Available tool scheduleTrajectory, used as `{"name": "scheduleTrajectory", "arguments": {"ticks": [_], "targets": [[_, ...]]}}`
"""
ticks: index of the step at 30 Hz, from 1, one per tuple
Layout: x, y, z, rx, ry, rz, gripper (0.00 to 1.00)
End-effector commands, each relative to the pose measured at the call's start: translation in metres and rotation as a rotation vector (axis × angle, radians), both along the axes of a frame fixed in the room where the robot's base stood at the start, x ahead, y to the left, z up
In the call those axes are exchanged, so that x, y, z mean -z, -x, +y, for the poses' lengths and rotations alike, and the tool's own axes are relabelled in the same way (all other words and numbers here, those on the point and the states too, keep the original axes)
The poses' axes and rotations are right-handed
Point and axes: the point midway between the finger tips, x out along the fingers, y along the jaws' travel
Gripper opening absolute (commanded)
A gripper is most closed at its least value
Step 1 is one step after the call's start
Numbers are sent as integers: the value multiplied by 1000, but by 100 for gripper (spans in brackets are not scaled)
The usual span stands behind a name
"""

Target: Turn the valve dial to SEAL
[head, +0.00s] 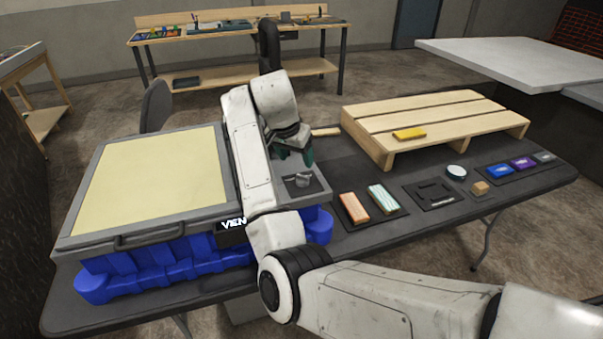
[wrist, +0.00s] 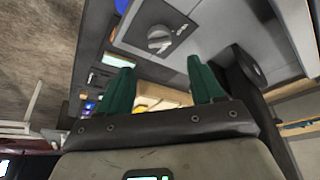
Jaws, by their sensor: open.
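The valve dial (head: 300,180) is a grey knob on a small grey panel (head: 318,192) at the right end of the console. The dial also shows in the wrist view (wrist: 160,38), ahead of the fingertips and between their lines. My gripper (head: 291,152) is above the panel, with its green fingers apart and nothing between them. In the wrist view my gripper (wrist: 160,68) is open and apart from the dial. A black display (head: 233,224) on the console front shows white letters like "VIEN"; my arm hides its right part. The dial's markings are too small to read.
The console has a large cream lid (head: 150,175) and a blue base (head: 160,262). To the right on the table are a wooden pallet (head: 440,125), orange (head: 354,207) and teal-striped (head: 382,199) blocks, and a black tray (head: 434,195). My arm crosses the console's right side.

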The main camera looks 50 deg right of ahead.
Motion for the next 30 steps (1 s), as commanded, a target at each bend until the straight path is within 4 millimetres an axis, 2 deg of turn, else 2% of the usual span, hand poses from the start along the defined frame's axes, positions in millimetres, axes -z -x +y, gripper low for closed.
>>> {"name": "scheduleTrajectory", "arguments": {"ticks": [9,15,21,28,30], "targets": [[52,-3,-21,-2,0,3,66],[77,-5,-31,-1,0,2,66],[86,-7,-35,-2,1,0,66],[87,-7,-35,-3,1,-1,66],[87,-7,-35,-3,1,-1,61]]}}
